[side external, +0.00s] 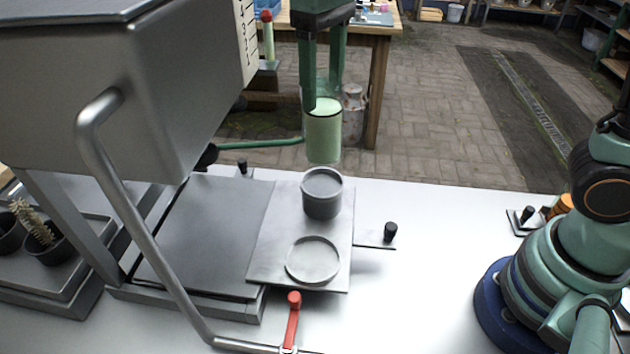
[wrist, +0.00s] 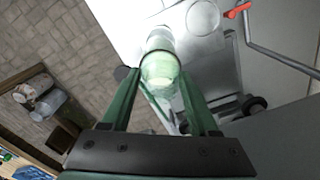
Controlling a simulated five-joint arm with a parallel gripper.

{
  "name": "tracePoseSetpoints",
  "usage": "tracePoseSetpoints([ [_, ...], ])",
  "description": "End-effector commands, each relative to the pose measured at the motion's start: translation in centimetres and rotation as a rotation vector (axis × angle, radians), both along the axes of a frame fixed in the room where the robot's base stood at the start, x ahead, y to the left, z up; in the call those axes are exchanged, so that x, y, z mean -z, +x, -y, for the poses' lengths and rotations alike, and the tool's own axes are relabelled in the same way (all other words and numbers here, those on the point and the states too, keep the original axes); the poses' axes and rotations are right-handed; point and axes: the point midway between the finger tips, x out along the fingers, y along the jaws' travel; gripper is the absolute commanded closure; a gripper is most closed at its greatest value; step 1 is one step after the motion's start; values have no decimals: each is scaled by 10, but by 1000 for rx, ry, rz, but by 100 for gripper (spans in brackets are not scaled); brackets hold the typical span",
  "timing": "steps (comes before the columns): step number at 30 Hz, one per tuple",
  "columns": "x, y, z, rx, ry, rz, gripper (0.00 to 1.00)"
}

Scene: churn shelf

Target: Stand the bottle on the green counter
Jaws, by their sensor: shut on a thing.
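My gripper (side external: 322,100) points down and is shut on a clear bottle (side external: 323,138) with pale green contents. The bottle hangs upright in the air, its base just above the rim of a grey cup (side external: 322,196) in the side view. I cannot tell if it is directly over the cup. In the wrist view the bottle (wrist: 160,62) sits between my green fingers (wrist: 160,88). The counter (side external: 440,280) looks white; I see no green counter top.
The cup stands on a grey plate (side external: 262,265) beside a shallow round ring (side external: 313,260). A large metal machine (side external: 190,80) with a bent handle (side external: 130,190) fills the left. A red lever (side external: 293,310) is in front. A black knob (side external: 390,232) is right. The counter's right middle is clear.

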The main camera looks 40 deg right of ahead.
Motion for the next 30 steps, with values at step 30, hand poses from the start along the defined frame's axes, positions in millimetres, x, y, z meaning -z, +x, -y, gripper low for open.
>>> tracePoseSetpoints([
  [30, 42, -74, 162, 56, 0, 16, 100],
])
